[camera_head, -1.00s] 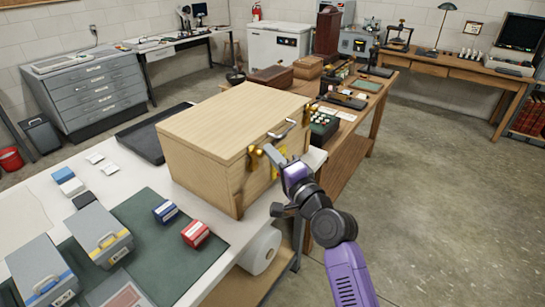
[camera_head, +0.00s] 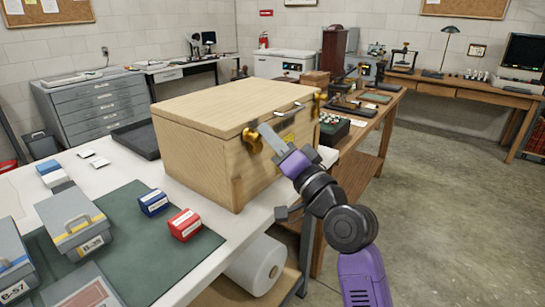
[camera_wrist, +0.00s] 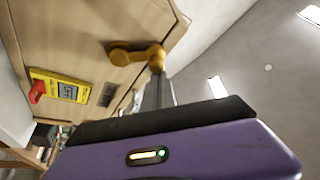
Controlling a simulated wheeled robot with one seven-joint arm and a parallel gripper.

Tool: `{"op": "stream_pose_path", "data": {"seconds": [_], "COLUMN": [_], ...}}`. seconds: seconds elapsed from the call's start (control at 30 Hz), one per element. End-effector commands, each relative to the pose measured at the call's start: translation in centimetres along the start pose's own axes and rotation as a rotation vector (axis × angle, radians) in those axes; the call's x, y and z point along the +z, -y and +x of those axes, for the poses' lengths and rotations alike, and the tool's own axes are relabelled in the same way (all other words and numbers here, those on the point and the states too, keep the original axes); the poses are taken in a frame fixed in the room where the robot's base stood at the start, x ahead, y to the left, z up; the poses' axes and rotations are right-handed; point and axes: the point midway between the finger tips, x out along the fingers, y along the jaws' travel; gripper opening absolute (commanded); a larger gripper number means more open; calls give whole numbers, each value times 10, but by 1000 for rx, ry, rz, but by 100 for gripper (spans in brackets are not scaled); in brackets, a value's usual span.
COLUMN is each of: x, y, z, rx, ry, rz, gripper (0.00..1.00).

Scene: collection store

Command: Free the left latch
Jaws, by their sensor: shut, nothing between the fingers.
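A pale wooden crate (camera_head: 215,150) with a closed lid stands on the white table. Its brass left latch (camera_head: 252,141) is on the front face near the left corner, and the right latch (camera_head: 316,104) is at the far right end. In the wrist view a brass latch (camera_wrist: 132,55) lies across the wood, with a knob at its end. My gripper (camera_head: 266,134) is shut and empty, its fingertips beside the left latch. In the wrist view the fingertips (camera_wrist: 157,80) are close to the latch's knob end; I cannot tell if they touch.
A yellow label with a red part (camera_wrist: 58,92) is on the crate front. A green mat (camera_head: 140,240) holds grey boxes, a blue box (camera_head: 153,202) and a red box (camera_head: 185,224). A roll (camera_head: 257,265) sits below the table edge. Open floor (camera_head: 450,220) lies to the right.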

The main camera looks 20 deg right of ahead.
Motion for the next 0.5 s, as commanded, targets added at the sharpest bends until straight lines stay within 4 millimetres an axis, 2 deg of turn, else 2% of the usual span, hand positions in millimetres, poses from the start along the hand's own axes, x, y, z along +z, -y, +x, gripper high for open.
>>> {"op": "stream_pose_path", "data": {"seconds": [0.03, 0.5], "x": [8, 22], "y": [-6, -3], "z": [-4, -12], "rx": [-16, -148], "ry": [-3, -3], "rz": [-29, -311], "gripper": [0, 0]}}
